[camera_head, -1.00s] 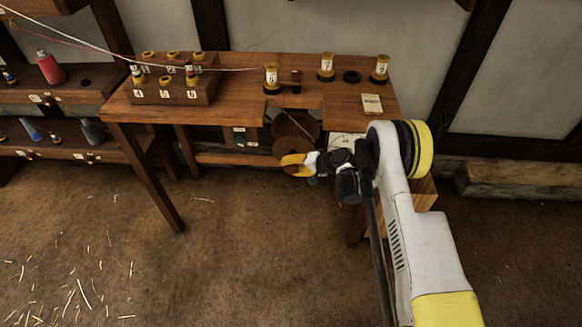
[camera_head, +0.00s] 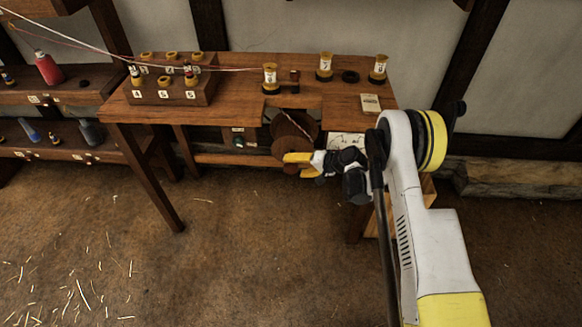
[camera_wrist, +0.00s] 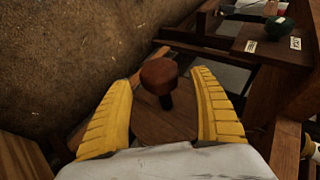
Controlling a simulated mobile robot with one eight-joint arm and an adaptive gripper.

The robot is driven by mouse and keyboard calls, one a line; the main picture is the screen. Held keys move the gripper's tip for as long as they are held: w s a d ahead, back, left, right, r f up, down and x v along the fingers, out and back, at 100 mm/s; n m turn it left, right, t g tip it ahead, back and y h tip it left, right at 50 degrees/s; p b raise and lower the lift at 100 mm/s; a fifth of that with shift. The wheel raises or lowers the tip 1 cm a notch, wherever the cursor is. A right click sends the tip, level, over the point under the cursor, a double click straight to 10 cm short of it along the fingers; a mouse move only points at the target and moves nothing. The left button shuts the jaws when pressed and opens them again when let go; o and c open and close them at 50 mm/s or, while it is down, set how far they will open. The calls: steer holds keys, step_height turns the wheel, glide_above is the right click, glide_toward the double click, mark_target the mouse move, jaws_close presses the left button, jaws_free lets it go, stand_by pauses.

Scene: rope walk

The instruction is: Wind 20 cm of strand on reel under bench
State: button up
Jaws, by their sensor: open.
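The brown wooden reel (camera_head: 288,130) is under the bench (camera_head: 232,101), below a notch in its front edge. A pale strand (camera_head: 309,122) runs across the reel's face in the head view. In the wrist view, a round brown knob (camera_wrist: 158,75) on a dark stem stands out from the reel's disc (camera_wrist: 168,124). My gripper (camera_head: 288,158) is in front of the reel's lower part. In the wrist view, its yellow fingers (camera_wrist: 163,80) are apart, one on each side of the knob, with gaps visible. The strand is not clear in the wrist view.
Numbered bobbins (camera_head: 325,67) stand on the bench, with a rack (camera_head: 172,91) at its left. Strands (camera_head: 70,40) stretch in from the upper left. A white dial panel (camera_head: 346,141) is right of the reel. A green knob (camera_wrist: 278,26) is on a labelled box. The floor in front is open.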

steer(key=v, duration=0.8)
steer(key=shift+s+d+r, duration=0.2)
steer(key=shift+d, duration=0.05)
steer(key=a+h+p, duration=0.1)
steer(key=a, duration=0.1)
steer(key=a+n+g+h+p, duration=0.1)
steer(key=a+h, duration=0.1)
steer(key=a+f+g+h, duration=0.1)
steer(key=a+h, duration=0.1)
steer(key=shift+s+a+p, duration=0.1)
steer(key=shift+s+p, duration=0.2)
steer(key=shift+p, duration=0.1)
step_height(320, 180, up, 4)
steer(key=w+a+n+t+h+p, duration=0.1)
steer(key=a+h+p, duration=0.15)
steer(key=h, duration=0.25)
steer(key=b+x, duration=0.5)
steer(key=x, duration=0.5)
steer(key=shift+w+f, duration=0.15)
steer(key=shift+w, duration=0.15)
